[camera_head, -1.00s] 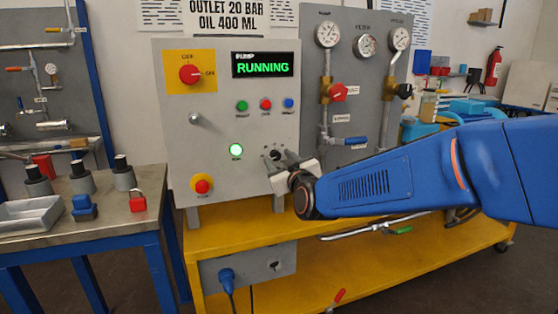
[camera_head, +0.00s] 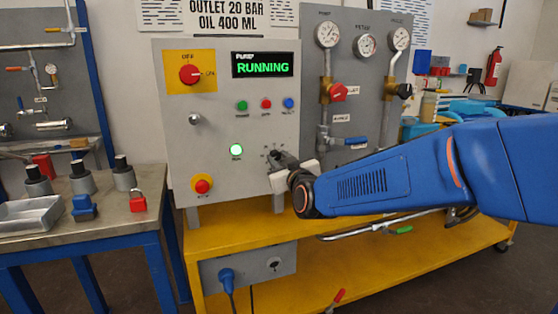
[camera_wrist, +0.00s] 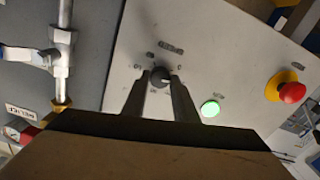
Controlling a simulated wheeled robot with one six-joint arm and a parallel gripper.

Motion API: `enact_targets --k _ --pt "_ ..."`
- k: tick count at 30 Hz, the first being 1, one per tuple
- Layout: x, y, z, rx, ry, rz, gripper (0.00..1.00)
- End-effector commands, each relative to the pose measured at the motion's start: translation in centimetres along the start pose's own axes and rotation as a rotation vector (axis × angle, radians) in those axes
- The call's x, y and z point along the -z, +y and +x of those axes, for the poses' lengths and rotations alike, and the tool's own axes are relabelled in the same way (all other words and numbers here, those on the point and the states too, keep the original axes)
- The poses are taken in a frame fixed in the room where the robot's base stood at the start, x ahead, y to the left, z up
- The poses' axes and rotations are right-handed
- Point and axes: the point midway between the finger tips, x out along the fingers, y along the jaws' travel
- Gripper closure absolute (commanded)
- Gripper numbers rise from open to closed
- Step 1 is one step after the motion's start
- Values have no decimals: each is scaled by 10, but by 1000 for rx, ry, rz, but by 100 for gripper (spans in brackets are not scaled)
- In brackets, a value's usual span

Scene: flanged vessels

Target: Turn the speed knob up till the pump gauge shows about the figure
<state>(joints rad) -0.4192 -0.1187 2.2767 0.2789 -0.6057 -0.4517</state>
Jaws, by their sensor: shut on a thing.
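The dark speed knob (camera_wrist: 160,77) sits on the grey control panel (camera_head: 260,120), and my gripper (camera_wrist: 159,85) is shut on it in the wrist view. The knob's pointer cannot be read. The pump gauge (camera_head: 327,34) is the left one of three dials on the board to the right; its needle is too small to read. A sign (camera_head: 228,15) reads "OUTLET 20 BAR OIL 400 ML". The display (camera_head: 263,65) reads "RUNNING" in green.
A red stop button (camera_head: 202,186) is left of the knob, with a lit green button (camera_head: 236,150) nearer. A red rotary switch (camera_head: 190,74) is at the upper left. A red valve handle (camera_head: 338,92) and a blue lever (camera_head: 356,141) are on the gauge board.

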Motion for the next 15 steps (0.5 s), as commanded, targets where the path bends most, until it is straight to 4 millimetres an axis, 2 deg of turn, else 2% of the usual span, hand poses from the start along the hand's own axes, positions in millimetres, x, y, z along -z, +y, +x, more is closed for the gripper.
enact_targets --k 15 --pt "0 0 0 0 -1 432 96"
